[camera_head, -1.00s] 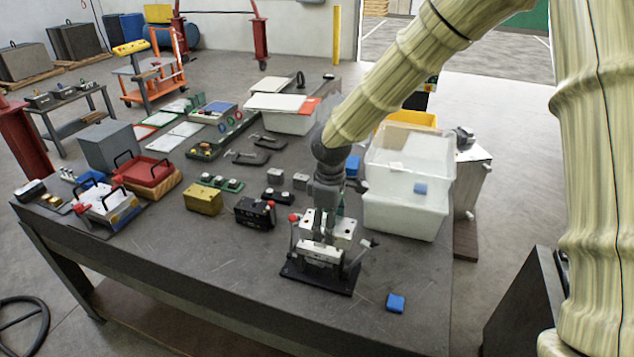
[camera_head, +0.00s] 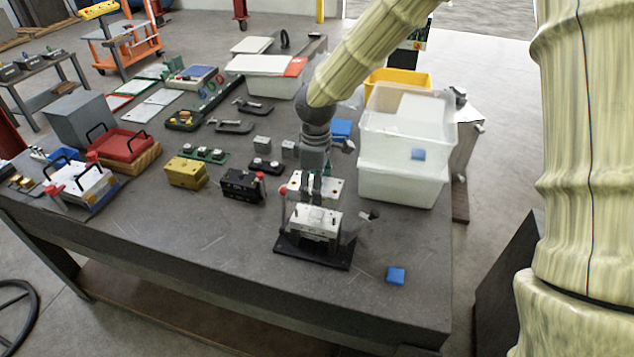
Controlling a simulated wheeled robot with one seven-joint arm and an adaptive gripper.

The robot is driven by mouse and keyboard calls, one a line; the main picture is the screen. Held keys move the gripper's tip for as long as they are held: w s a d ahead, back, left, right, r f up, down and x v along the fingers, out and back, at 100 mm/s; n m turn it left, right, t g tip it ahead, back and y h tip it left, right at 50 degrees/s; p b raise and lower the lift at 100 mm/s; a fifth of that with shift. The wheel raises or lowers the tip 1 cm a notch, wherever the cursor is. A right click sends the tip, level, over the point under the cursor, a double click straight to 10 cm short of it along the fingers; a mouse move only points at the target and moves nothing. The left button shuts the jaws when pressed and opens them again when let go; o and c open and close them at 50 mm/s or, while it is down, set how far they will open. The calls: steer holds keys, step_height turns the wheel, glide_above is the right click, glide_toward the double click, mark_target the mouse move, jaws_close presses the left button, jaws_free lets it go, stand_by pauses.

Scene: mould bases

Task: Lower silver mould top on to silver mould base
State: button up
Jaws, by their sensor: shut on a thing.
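The silver mould base stands on a black plate (camera_head: 312,250) near the table's front. Upright posts and a red-knobbed lever (camera_head: 283,190) flank it. A silver block (camera_head: 314,222) shows above the plate; I cannot tell how much of it is mould top or mould base. My gripper (camera_head: 318,184) points down over this spot and is shut. Silver pieces with dark holes (camera_head: 334,187) show on both sides of its fingers, seemingly the silver mould top. The fingertips and any contact between top and base are hidden.
A black mould (camera_head: 242,185) and a yellow block (camera_head: 186,173) stand to the left. Stacked clear bins (camera_head: 405,150) stand close at the right rear.

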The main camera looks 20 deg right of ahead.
mark_target(317, 213)
steer(key=shift+s+f+b, duration=0.3)
steer(key=shift+f+b, duration=0.4)
steer(key=shift+f, duration=0.1)
steer(key=shift+w+f+b, duration=0.2)
steer(key=shift+f+b, duration=0.35)
steer(key=shift+f, duration=0.2)
steer(key=shift+s+f, duration=0.1)
steer(key=shift+p, duration=0.4)
stand_by(0.6)
steer(key=shift+f+b, duration=0.5)
steer(key=shift+f, duration=1.05)
stand_by(1.8)
steer(key=o, duration=1.8)
steer(key=shift+s, duration=0.1)
